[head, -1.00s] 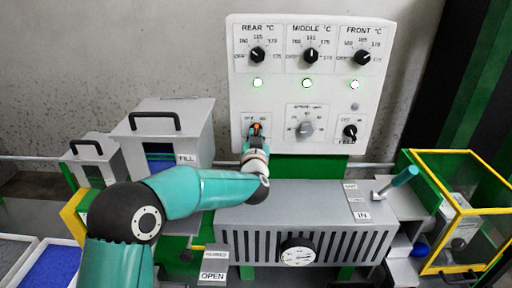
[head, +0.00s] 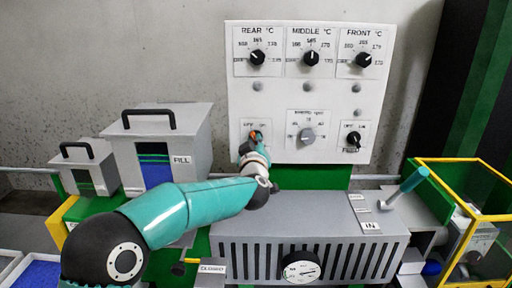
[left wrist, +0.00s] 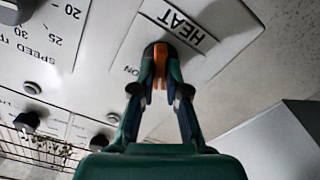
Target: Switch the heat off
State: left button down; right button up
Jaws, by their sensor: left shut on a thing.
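The white control panel (head: 278,95) stands against the wall. The heat switch (head: 256,134) is a small orange-marked knob at the panel's lower left. My left gripper (head: 252,141) reaches up to it and is shut on it. In the left wrist view the two fingers (left wrist: 159,77) pinch the knob, whose orange part (left wrist: 175,66) shows between and beside them. The HEAT label (left wrist: 184,23) is just beyond. The three lamps under the temperature dials, such as the left one (head: 257,87), are dark. My right gripper is not in view.
Three black temperature dials, such as the middle one (head: 311,58), sit above. A grey speed knob (head: 306,136) and a black feed knob (head: 352,139) are right of the switch. Lidded bins stand left.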

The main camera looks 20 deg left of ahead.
pick_arm(q)
jog(key=shift+f, duration=0.1)
jog(key=c, duration=1.2)
grip_release()
jog(key=shift+s, duration=0.1)
jog(key=v, duration=1.1)
jog(key=shift+s+d, duration=0.15)
jog(key=shift+s, duration=0.2)
